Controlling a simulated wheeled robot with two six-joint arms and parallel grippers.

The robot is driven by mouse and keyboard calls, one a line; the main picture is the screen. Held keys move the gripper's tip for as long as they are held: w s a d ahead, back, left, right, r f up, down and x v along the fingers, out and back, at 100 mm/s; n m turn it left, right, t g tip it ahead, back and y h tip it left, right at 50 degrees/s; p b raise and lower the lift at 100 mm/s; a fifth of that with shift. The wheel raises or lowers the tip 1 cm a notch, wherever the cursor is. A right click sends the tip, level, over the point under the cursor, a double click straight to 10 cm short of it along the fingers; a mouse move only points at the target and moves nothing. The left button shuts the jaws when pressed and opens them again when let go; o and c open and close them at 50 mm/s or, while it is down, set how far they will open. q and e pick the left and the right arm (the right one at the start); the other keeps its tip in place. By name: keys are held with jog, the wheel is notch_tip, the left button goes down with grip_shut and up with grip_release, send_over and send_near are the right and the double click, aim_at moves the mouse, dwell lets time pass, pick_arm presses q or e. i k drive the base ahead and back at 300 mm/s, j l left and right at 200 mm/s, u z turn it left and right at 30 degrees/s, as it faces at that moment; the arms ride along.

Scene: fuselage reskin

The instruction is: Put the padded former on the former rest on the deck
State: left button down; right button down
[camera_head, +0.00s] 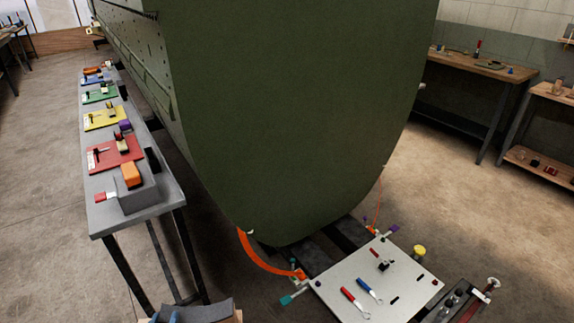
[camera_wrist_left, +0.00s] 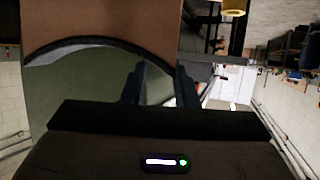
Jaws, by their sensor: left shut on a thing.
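The padded former shows in the left wrist view as a tan board (camera_wrist_left: 120,18) with a black curved padded edge. In the head view, a dark curved piece with a tan side, apparently the padded former (camera_head: 206,309), is cut off by the bottom edge. My left gripper (camera_head: 172,315) is shut on it; its fingers (camera_wrist_left: 160,75) reach the padded edge in the wrist view. A pale grey deck plate (camera_head: 340,276) stands at the lower right. I cannot tell which part on it is the former rest. My right gripper is not in view.
A large green fuselage skin (camera_head: 290,110) fills the middle. A grey bench (camera_head: 150,208) with coloured trays stands at the left.

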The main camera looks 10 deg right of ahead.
aim_at(399, 281)
jog(key=i+j+z, duration=0.1)
jog(key=z, duration=0.3)
jog(key=i+j+z, duration=0.1)
jog(key=z, duration=0.25)
jog(key=j+z, duration=0.15)
jog(key=z, duration=0.25)
jog(key=i+j+z, duration=0.1)
jog(key=z, duration=0.25)
jog(key=j, duration=0.1)
